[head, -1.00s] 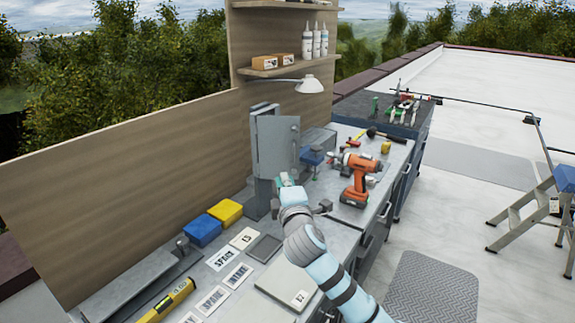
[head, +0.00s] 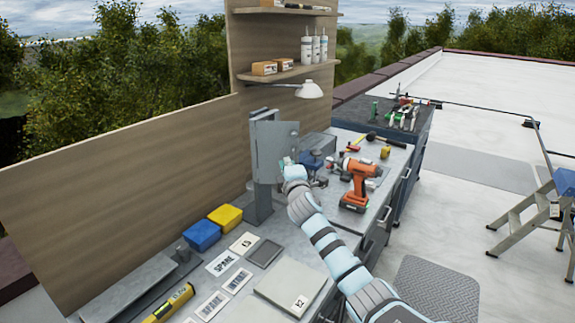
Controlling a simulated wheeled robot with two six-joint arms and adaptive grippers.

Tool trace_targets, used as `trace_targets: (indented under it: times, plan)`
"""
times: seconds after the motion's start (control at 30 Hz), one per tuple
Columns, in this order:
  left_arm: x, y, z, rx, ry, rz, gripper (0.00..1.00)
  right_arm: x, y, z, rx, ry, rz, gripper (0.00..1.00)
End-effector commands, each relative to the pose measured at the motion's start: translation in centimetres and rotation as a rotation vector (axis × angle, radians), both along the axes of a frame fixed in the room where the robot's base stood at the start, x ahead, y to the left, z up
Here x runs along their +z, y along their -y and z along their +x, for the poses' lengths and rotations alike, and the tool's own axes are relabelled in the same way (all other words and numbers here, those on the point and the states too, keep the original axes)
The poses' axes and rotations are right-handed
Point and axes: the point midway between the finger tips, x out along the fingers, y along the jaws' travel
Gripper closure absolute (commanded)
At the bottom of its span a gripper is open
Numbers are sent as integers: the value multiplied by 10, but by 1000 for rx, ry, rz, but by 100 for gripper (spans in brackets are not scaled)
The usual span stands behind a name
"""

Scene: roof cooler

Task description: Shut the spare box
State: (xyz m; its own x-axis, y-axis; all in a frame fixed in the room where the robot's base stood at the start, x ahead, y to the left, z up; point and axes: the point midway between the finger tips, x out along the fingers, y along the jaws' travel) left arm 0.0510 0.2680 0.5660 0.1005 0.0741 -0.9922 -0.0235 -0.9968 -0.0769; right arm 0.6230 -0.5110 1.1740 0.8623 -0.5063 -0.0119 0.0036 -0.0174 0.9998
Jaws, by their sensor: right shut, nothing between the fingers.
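A grey metal box (head: 258,116) stands on a post on the workbench, against the wooden back panel. Its flat grey door (head: 276,146) appears to stand open, swung out at an angle. No name can be read on this box. A white card reading SPARE (head: 221,263) lies on the bench in front of it. My right gripper (head: 287,166) is shut and empty at the lower right part of the door. I cannot tell whether it touches the door. My left gripper is out of view.
A lamp (head: 309,89) hangs above. A spirit level (head: 168,303) lies near left.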

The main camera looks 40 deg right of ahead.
Motion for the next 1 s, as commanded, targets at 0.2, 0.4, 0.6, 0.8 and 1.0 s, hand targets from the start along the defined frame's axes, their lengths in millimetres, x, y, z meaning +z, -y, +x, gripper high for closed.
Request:
trace_targets:
  times: [0.2,0.4,0.6,0.8,1.0]
  plan:
    - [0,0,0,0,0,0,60,0,0,0,0,0,0,100]
    - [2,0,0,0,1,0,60,0,4,0,0,-1,1,100]
    - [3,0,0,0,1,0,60,0,7,0,0,-1,1,100]
    - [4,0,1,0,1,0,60,0,11,-1,0,0,1,100]
    - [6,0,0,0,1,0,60,0,16,-1,-1,0,1,100]
